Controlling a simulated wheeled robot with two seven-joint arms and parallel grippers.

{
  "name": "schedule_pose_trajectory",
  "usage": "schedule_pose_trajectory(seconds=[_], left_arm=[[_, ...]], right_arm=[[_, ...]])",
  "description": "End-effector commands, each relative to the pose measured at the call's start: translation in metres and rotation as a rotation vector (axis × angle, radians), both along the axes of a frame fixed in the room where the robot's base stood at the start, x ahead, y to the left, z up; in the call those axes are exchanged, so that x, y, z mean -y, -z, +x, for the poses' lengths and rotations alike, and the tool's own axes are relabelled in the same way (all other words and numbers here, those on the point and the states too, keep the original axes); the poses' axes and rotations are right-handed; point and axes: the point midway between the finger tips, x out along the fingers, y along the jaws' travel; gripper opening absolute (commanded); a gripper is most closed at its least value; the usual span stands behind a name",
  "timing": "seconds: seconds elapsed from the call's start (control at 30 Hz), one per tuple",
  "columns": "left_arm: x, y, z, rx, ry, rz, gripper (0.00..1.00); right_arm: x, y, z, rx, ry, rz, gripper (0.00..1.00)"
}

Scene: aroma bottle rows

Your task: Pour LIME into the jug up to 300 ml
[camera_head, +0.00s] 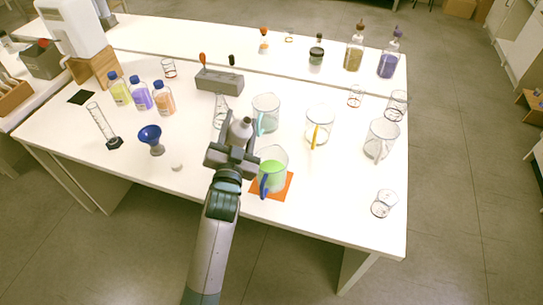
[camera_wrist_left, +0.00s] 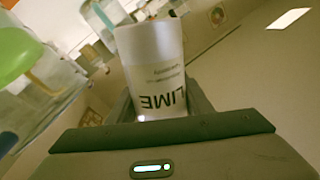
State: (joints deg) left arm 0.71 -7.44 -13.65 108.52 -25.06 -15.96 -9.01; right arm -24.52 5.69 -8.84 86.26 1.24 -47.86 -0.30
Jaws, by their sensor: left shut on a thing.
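My left gripper (camera_head: 232,158) is shut on a pale bottle (camera_head: 241,131) and holds it above the table, just left of the jug. In the left wrist view the bottle (camera_wrist_left: 152,50) shows the word LIME, upside down in the picture. The clear jug (camera_head: 273,158) with a blue handle stands upright on an orange mat (camera_head: 286,193) and holds green liquid. Its level marks are too small to read. Part of the jug with green in it also shows at the left edge of the wrist view (camera_wrist_left: 14,52). My right gripper is not in view.
Other clear jugs stand behind and right of the mat: one (camera_head: 265,112), a yellow-handled one (camera_head: 319,124) and another (camera_head: 381,140). A blue funnel (camera_head: 151,137) and a measuring cylinder (camera_head: 102,125) stand left. A small beaker (camera_head: 384,204) is near the right edge. The front left table is mostly clear.

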Motion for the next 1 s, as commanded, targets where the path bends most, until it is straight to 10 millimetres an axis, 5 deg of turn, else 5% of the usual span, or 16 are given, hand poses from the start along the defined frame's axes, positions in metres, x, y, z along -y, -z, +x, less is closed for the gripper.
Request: schedule_pose_trajectory(seconds=[0.23, 1.0], left_arm=[[-0.009, 0.01, 0.003, -0.069, -0.001, -0.219, 0.14], [-0.016, 0.019, 0.005, -0.138, 0.0, -0.43, 0.14]], right_arm=[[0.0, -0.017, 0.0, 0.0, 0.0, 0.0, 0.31], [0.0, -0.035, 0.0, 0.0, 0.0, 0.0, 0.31]])
